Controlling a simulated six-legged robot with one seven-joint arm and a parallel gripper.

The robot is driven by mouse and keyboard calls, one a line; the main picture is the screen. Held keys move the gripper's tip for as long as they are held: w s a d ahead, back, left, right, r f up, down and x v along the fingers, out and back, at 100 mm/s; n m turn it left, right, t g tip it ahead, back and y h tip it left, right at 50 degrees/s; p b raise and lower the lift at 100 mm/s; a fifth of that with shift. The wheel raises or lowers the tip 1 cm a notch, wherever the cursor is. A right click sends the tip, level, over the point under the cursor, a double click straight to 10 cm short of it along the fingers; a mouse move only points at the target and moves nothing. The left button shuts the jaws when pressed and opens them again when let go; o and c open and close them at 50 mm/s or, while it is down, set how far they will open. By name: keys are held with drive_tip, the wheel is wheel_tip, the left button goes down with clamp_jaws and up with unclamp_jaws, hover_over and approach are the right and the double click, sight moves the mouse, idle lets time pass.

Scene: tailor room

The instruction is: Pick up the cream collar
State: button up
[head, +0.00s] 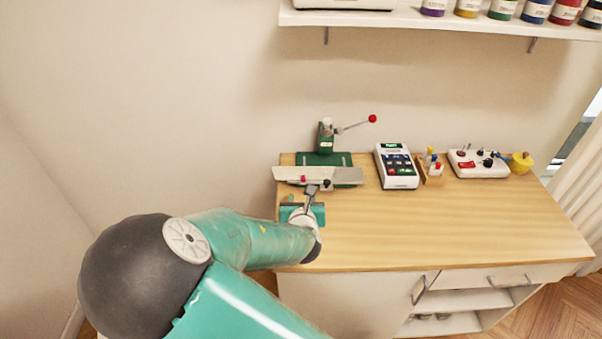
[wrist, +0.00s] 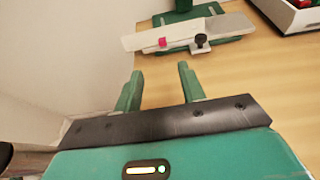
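A flat cream piece, which looks like the cream collar (head: 289,173), lies across the green-based press (head: 326,140) at the table's back left. In the wrist view the cream collar (wrist: 143,41) has a small red block and a black knob (wrist: 201,41) at its near edge, and a greyer flat piece (wrist: 230,24) adjoins its right. My gripper (wrist: 160,82) is open and empty, its two green fingers apart. It is above the table, on the near side of the collar and not touching it. In the head view my arm partly covers my gripper.
The wooden table (head: 450,230) is clear at its middle and right. A white keypad device (head: 396,166), a small wooden holder (head: 432,170), a white box with pins (head: 477,163) and a yellow pot (head: 521,163) stand along the back. A wall shelf (head: 420,18) holds several jars.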

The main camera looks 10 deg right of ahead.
approach(303, 181)
drive_tip(key=x, duration=0.3)
drive_tip(key=shift+w, duration=0.2)
drive_tip(key=shift+x, duration=2.65)
drive_tip(key=shift+c, duration=0.2)
clamp_jaws()
